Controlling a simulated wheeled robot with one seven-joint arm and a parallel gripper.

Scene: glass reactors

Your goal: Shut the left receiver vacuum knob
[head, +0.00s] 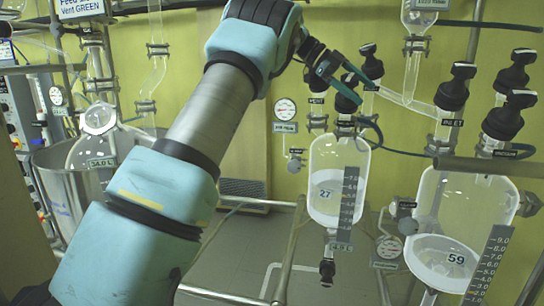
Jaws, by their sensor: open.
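The left receiver (337,190) is a clear glass vessel marked 27, with several black knobs on top. Its front black knob (346,101) appears to be the vacuum knob, though the label below it is too small to read. My gripper (350,82) reaches in from the upper left and is open. Its fingers are close around the top of this front knob; I cannot tell whether they touch it. The fingers partly hide the knob's handle. The knob labelled vent (316,98) is just left of the gripper, mostly hidden behind it. Another black knob (371,64) stands behind to the right.
The right receiver (450,225), marked 59, carries several black knobs, including an inlet knob (454,88) and a vacuum knob (508,116). A round gauge (285,110) is left of the left receiver. Blue hoses and metal frame bars surround the vessels. A steel pot (70,190) stands left.

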